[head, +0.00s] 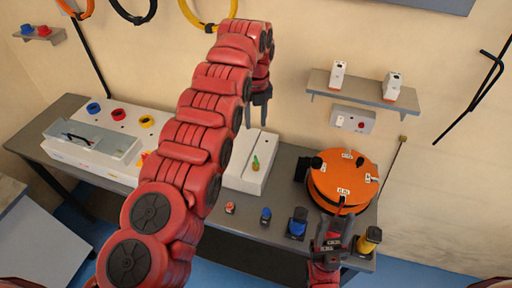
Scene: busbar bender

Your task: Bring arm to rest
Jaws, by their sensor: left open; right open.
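My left arm (190,150) is red and segmented. It rises from the lower left, arches over the bench and bends down at its far end. My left gripper (258,112) points down with its fingers apart, above the white box section on the bench. No object shows between the fingers. My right gripper (333,232) is low at the bench's front edge, just in front of the round orange bender (343,182). It is small and dark in the picture, and I cannot tell whether it touches the bender. Most of the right arm is out of view.
The dark bench (285,165) carries a white panel with coloured buttons (119,114), a clear-sided tray (90,147), a green-tipped item (255,163), blue-black parts (297,223) and a yellow-black part (369,239). A wall shelf (362,95) holds two white boxes. Cable loops hang above.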

